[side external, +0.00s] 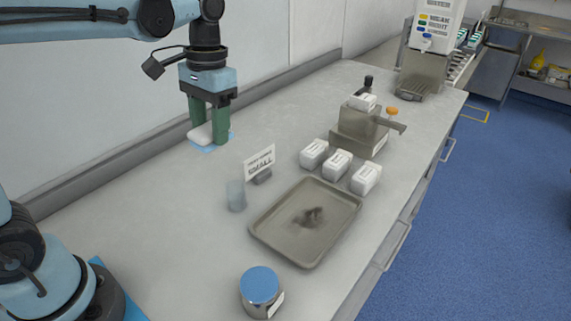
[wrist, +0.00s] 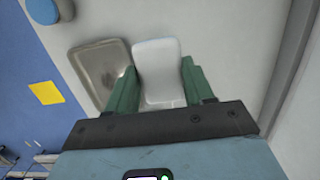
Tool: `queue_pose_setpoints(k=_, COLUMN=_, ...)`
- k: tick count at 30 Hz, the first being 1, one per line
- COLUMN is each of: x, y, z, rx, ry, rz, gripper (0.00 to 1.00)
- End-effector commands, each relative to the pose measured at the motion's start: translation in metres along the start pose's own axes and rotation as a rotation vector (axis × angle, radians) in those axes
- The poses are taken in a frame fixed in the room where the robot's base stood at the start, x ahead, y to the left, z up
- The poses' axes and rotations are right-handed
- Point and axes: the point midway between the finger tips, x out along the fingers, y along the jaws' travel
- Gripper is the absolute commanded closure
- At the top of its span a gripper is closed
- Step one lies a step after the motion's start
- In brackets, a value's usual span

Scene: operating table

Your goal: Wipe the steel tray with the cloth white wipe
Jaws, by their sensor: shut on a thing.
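The white wipe (side external: 200,132) is a pale folded pad between my gripper's green fingers, at the back left of the table. My gripper (side external: 209,136) is shut on it and points down, low over a blue patch (side external: 207,148). Whether the wipe still touches that patch I cannot tell. In the wrist view the wipe (wrist: 158,72) stands out between the two fingers (wrist: 161,82). The steel tray (side external: 280,245) lies flat at the middle front, apart from my gripper, with a dark smudge (side external: 311,216) near its centre. The tray also shows left of the wipe in the wrist view (wrist: 88,62).
A small sign (side external: 259,160) and a clear cup (side external: 236,195) stand between my gripper and the tray. Several white boxes (side external: 337,163) and a metal device (side external: 357,130) stand behind the tray. A blue-lidded jar (side external: 261,288) stands in front. The wall (side external: 110,95) runs close behind my gripper.

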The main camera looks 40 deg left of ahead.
Motion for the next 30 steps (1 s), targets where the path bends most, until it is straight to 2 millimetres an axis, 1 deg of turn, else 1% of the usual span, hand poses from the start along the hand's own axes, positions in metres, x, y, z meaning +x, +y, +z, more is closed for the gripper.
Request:
queue_pose_setpoints(k=2, x=0.001, y=0.008, z=-0.008, rx=0.004, ry=0.001, rz=0.000, gripper=0.72)
queue_pose_setpoints(k=5, x=0.004, y=0.024, z=-0.025, rx=0.007, ry=0.001, rz=-0.001, gripper=0.72)
queue_pose_setpoints(k=8, x=0.011, y=0.049, z=-0.045, rx=0.008, ry=0.002, rz=-0.001, gripper=0.72)
queue_pose_setpoints(k=12, x=0.025, y=0.088, z=-0.071, rx=0.009, ry=0.002, rz=-0.001, gripper=0.72)
queue_pose_setpoints(k=16, x=0.042, y=0.127, z=-0.090, rx=0.008, ry=0.002, rz=0.000, gripper=0.72)
queue_pose_setpoints(k=18, x=0.051, y=0.146, z=-0.097, rx=0.007, ry=0.002, rz=0.000, gripper=0.72)
queue_pose_setpoints(k=21, x=0.063, y=0.170, z=-0.104, rx=0.005, ry=0.001, rz=0.000, gripper=0.72)
queue_pose_setpoints(k=24, x=0.073, y=0.187, z=-0.108, rx=0.003, ry=0.000, rz=0.000, gripper=0.72)
queue_pose_setpoints(k=27, x=0.079, y=0.198, z=-0.110, rx=0.002, ry=0.000, rz=0.000, gripper=0.72)
queue_pose_setpoints(k=30, x=0.084, y=0.202, z=-0.111, rx=0.000, ry=0.000, rz=0.000, gripper=0.72)
